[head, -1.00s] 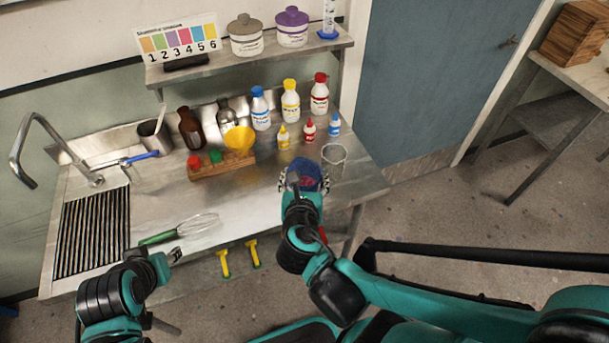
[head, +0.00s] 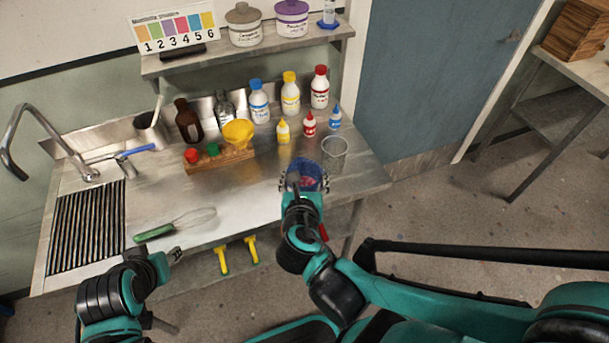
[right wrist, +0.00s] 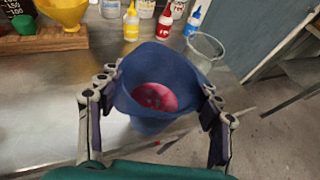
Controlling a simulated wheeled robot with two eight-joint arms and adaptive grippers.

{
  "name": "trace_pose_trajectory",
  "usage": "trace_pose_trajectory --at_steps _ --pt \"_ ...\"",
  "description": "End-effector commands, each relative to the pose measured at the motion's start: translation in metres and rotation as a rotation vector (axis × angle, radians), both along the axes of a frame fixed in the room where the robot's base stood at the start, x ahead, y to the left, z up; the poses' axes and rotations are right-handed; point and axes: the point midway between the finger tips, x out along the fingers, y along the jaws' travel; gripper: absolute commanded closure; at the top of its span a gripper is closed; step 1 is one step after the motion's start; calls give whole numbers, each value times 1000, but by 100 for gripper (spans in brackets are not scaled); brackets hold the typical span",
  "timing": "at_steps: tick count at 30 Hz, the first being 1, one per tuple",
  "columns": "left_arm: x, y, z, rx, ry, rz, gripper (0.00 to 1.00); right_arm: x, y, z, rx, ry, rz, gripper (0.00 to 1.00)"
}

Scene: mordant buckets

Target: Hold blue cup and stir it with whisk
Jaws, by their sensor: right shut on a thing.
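The blue cup (head: 308,173) stands near the front right of the steel counter, with something pink-red inside it; it also shows in the right wrist view (right wrist: 160,75). My right gripper (head: 302,186) is shut on the cup, with a finger on each side of it in the right wrist view (right wrist: 160,98). The whisk (head: 178,226) lies on the counter at the front left, its green handle to the left and wire loops to the right. My left gripper (head: 174,254) is just below the whisk at the counter's front edge; its finger opening is too small to judge.
A clear mesh-like beaker (head: 334,154) stands close behind the cup on its right. Small dropper bottles (head: 309,124) and taller bottles stand farther back. A wooden rack (head: 222,161) with a yellow funnel is mid-counter. The sink drainer (head: 86,228) is at left. The counter between whisk and cup is clear.

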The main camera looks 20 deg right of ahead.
Motion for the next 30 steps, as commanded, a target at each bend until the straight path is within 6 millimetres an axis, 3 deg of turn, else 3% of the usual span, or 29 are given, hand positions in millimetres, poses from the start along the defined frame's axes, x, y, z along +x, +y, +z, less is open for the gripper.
trace_pose_trajectory --at_steps 30 --pt "0 0 -24 0 0 0 60 0 0 -25 0 0 0 70"
